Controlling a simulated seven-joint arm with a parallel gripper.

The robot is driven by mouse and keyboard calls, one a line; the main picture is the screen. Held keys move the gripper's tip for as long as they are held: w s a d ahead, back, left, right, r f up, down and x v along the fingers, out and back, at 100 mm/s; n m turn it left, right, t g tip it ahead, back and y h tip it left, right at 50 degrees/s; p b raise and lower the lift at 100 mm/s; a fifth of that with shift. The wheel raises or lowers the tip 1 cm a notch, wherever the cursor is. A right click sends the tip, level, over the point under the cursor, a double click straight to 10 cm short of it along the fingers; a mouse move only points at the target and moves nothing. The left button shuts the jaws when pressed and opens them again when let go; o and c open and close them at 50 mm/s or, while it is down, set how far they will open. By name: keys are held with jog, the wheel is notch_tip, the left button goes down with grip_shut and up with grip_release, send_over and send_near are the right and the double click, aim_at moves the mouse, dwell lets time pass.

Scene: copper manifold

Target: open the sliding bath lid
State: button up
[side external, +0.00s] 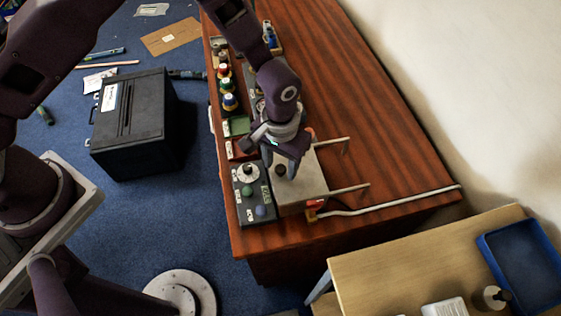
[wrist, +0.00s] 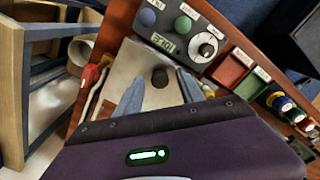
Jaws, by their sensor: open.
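The bath lid (side external: 312,188) is a flat grey metal plate on the bench, with a small dark knob (side external: 281,170) on top. Two thin rods (side external: 348,189) stick out to the right from the bath. In the wrist view the lid (wrist: 130,62) lies below me and the knob (wrist: 160,77) shows between my fingertips. My gripper (side external: 286,172) points down over the lid, open, with its fingers either side of the knob. I cannot tell whether a finger touches it. The lid covers the bath, and its inside is hidden.
A black control box (side external: 250,200) with a dial, buttons and display stands just left of the lid. Red and green trays (side external: 236,126) and coloured bottles (side external: 229,102) line the bench's left edge. A red-handled item (side external: 315,205) and pale pipe (side external: 395,203) lie in front.

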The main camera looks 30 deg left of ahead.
jog(key=shift+c, duration=0.3)
grip_shut()
jog(key=shift+w, duration=0.1)
dwell(1.0)
